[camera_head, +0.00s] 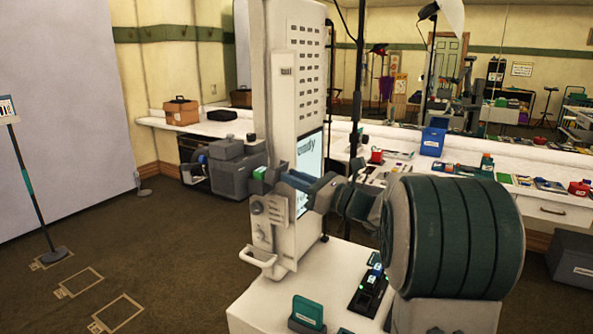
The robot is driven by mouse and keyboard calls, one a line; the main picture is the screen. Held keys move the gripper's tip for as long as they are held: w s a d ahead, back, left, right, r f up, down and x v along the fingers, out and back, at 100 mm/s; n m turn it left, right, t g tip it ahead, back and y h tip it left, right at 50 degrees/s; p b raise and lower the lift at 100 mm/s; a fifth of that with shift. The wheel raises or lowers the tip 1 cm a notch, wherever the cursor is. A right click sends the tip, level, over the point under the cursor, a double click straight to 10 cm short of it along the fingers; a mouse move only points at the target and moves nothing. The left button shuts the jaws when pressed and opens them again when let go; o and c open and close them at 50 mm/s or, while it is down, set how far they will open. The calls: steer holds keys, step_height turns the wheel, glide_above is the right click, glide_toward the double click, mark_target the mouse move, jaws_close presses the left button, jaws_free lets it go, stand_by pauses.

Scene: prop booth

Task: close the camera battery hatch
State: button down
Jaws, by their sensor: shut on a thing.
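My gripper (275,178) is in the middle of the view, reaching left across the front of a white upright cabinet. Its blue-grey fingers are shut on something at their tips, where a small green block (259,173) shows. Whether this block is part of the hatch cannot be told. Dark grey box-shaped equipment (240,172) shows behind and left of the fingertips; I cannot tell whether it is the camera. The battery hatch cannot be made out, and its position is not clear. My arm's large teal-ringed part fills the right foreground.
The white cabinet (298,92) has a screen, knobs and a front handle. A white surface below holds a green-topped block (307,313) and a black device (370,290). A counter with a blue bin (432,142) runs behind. A sign stand (40,200) is left; the floor there is mostly free.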

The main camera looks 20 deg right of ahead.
mark_target(280, 170)
steer(key=r+g+h+p, duration=0.1)
steer(key=p, duration=0.3)
steer(key=w+a+r+g+h+p, duration=0.1)
steer(key=r+g+h+p, duration=0.1)
steer(key=p, duration=0.3)
steer(key=r+g+h+p, duration=0.1)
steer(key=p, duration=0.4)
steer(key=shift+w+a+r+g+h, duration=0.2)
steer(key=shift+a+r+g+h, duration=0.05)
steer(key=shift+r+g+h, duration=0.15)
steer(key=shift+w+a+r+g+h+p, duration=0.1)
steer(key=shift+w+a+g+h+p, duration=0.3)
steer(key=shift+p, duration=0.7)
steer(key=shift+w+a+r+g+h+p, duration=0.1)
steer(key=shift+w+a+g+h+p, duration=0.15)
steer(key=shift+g+h, duration=0.25)
steer(key=shift+w+a+r+g+h+p, duration=0.1)
steer(key=shift+w+g+h+p, duration=0.05)
steer(key=shift+g+h+p, duration=0.3)
steer(key=w+a+g+h, duration=0.1)
steer(key=g+h, duration=0.1)
steer(key=w+a+g+h, duration=0.1)
steer(key=g+h, duration=0.1)
steer(key=w+a+g+h, duration=0.1)
steer(key=g+h, duration=0.1)
steer(key=shift+w+a, duration=0.3)
steer(key=shift+w+a+f+g+h, duration=0.2)
steer(key=shift+w+a+g+h, duration=0.1)
steer(key=shift+g+h, duration=0.25)
